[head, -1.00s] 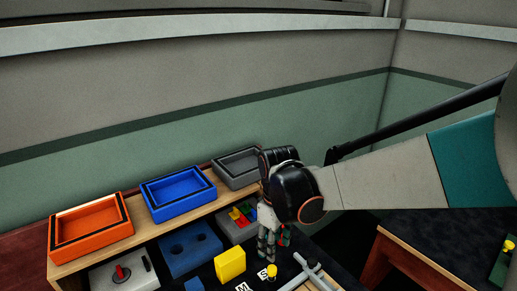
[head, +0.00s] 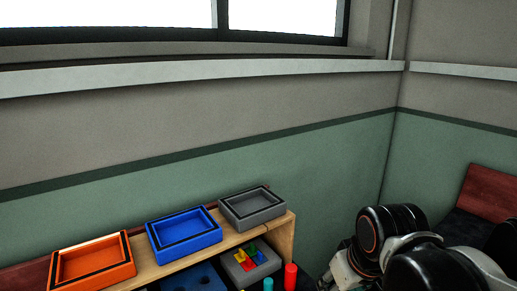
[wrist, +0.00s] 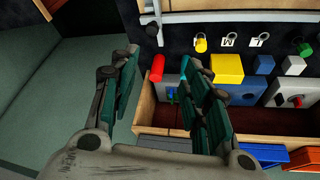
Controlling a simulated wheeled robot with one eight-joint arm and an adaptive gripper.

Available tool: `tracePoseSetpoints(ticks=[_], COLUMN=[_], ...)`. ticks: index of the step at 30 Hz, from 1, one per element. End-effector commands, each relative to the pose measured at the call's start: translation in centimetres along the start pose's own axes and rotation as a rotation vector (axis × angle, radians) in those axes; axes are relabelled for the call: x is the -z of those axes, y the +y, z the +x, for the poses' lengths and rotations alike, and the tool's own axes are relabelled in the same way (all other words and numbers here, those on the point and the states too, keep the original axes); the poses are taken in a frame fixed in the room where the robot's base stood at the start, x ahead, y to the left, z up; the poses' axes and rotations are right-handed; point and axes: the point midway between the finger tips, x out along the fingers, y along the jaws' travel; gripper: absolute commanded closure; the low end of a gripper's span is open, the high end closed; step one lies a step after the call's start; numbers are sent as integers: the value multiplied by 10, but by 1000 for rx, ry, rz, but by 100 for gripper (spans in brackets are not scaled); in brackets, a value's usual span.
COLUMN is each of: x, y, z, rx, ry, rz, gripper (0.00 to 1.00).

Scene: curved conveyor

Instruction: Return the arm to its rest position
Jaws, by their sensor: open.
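My gripper (wrist: 162,72) is open in the wrist view, with its two dark-green jointed fingers spread apart. Nothing is held between them. Behind the fingers I see a red cylinder (wrist: 157,68) and a wooden shelf unit below. In the head view my arm's black and grey wrist links show at the bottom right, to the right of the shelf. The fingers are not clearly visible there.
On the shelf top stand an orange tray (head: 131,251), a blue tray (head: 150,234) and a grey tray (head: 282,207). A grey block with coloured pieces (head: 268,262) and a red cylinder (head: 290,277) sit lower. A yellow block (wrist: 227,69) shows in the wrist view.

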Motion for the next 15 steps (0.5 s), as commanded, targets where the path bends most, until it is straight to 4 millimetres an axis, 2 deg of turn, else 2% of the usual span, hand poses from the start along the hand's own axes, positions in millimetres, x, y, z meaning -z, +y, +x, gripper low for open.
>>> tracePoseSetpoints(ticks=[6,15], x=[-27,-49], y=[11,20], z=[-16,-25], rx=[-31,-56], ry=[101,200], rz=[113,216], gripper=[56,56])
